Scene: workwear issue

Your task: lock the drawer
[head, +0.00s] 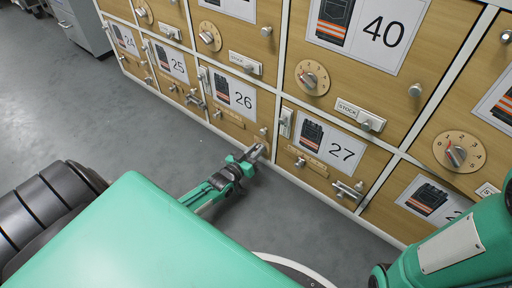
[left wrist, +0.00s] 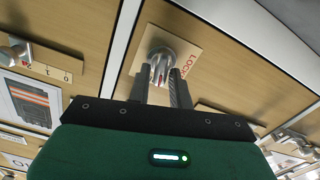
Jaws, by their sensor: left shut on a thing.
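In the left wrist view, a round metal lock knob (left wrist: 160,57) stands on a wooden plate (left wrist: 192,50) with red letters that read as LOCK. My left gripper (left wrist: 161,80) is shut on this knob, one finger on each side, and a red mark shows between them. In the head view my left gripper (head: 257,151) reaches to the cabinet front near the lower right of drawer 26 (head: 236,97). The held knob is hidden there, so I cannot tell surely which drawer it belongs to. My right gripper is out of view.
Drawer 27 (head: 327,149) is to the right, with a metal handle (head: 347,190) sticking out. Above are drawer 40 (head: 372,33) and round dials (head: 311,78). Drawer 25 (head: 172,65) is to the left. Grey floor (head: 120,125) lies open at the left.

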